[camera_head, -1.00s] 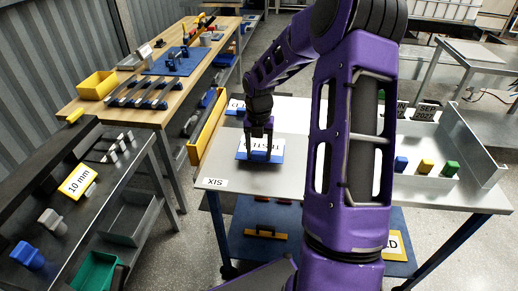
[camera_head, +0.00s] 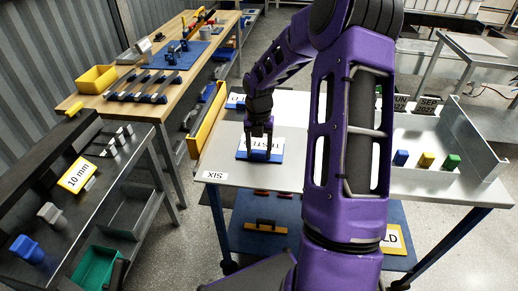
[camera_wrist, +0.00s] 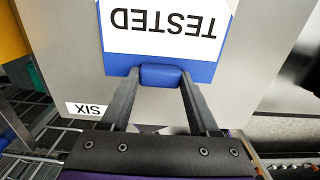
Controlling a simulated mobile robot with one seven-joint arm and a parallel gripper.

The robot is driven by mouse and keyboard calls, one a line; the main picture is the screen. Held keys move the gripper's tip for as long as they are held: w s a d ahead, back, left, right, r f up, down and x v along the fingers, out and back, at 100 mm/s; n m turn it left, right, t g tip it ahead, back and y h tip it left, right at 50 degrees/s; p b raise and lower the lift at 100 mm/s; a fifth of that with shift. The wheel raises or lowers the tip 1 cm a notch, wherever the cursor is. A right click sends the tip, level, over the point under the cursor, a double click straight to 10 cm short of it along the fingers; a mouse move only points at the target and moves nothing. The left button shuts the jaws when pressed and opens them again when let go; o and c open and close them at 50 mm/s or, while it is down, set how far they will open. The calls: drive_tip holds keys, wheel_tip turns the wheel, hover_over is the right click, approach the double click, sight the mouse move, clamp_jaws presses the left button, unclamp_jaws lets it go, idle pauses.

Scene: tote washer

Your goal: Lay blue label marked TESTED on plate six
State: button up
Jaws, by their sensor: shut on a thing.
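The blue label marked TESTED (camera_wrist: 165,28) has a white face with black letters and a blue rim, and reads upside down in the wrist view. My gripper (camera_wrist: 160,76) is shut on its blue grip block. In the head view the label (camera_head: 258,149) and my gripper (camera_head: 260,128) are over the grey plate marked SIX (camera_head: 222,164). The SIX mark (camera_wrist: 86,109) shows left of and below the label in the wrist view. I cannot tell whether the label touches the plate.
Another blue-edged label (camera_head: 235,101) lies farther back, partly hidden. Blue, yellow and green blocks (camera_head: 427,160) stand on the table's right side by an upright panel. A dark bench with a 10 mm sign (camera_head: 77,175) and a wooden bench (camera_head: 190,70) stand left.

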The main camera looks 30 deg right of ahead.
drive_tip(key=shift+f, duration=0.3)
drive_tip(key=o, duration=1.5)
drive_tip(key=shift+r+p, duration=0.55)
drive_tip(key=shift+r, duration=3)
